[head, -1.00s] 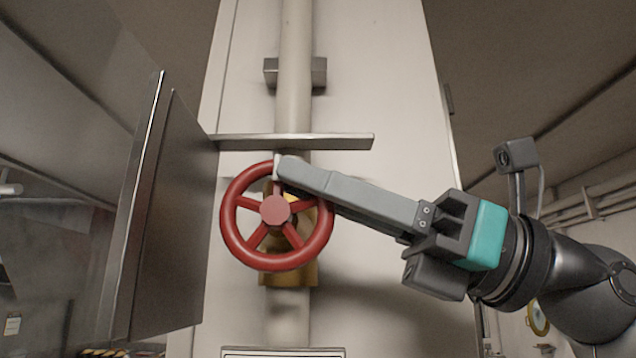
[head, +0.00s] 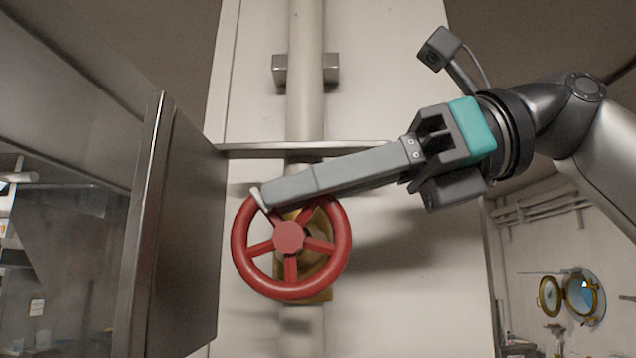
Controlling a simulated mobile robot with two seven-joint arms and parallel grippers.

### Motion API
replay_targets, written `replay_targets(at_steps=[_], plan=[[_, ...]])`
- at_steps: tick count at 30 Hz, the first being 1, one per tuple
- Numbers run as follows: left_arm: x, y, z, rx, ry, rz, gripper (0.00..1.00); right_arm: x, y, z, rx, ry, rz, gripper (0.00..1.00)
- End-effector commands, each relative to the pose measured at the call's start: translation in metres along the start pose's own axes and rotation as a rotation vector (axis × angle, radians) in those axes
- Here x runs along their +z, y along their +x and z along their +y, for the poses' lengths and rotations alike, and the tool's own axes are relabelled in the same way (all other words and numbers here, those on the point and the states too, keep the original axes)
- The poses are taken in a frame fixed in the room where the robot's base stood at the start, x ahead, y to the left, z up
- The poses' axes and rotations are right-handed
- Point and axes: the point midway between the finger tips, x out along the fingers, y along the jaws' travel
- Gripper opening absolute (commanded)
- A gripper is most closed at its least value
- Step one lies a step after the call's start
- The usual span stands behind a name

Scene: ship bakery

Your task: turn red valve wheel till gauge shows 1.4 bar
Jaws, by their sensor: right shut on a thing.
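The red valve wheel (head: 289,289) is in the middle of the head view, with several spokes and a round hub. It sits in front of a brass valve body (head: 318,297) on a vertical pale pipe. My right gripper (head: 260,199) comes in from the right and is shut on the wheel's rim at the upper left. Its long grey fingers cross in front of the upper part of the wheel. No gauge can be made out. My left gripper is not in view.
A metal shelf or bar (head: 262,150) runs across the pipe just above the wheel, close to my right gripper. A dark metal panel (head: 185,230) stands close on the left. A brass porthole (head: 583,297) is at the far right.

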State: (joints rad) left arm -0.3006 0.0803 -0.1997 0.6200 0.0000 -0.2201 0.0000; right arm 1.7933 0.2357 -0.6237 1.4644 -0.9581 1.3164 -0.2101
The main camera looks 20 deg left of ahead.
Motion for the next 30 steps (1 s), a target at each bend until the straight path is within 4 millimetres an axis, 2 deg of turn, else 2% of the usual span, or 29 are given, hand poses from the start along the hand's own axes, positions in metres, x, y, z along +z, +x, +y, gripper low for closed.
replay_targets(at_steps=[15,30], plan=[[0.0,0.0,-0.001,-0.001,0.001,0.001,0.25,0.007,0.015,0.001,-0.002,0.0,0.433,0.0],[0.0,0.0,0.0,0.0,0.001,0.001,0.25,0.007,0.022,0.0,-0.001,0.0,0.633,0.0]])
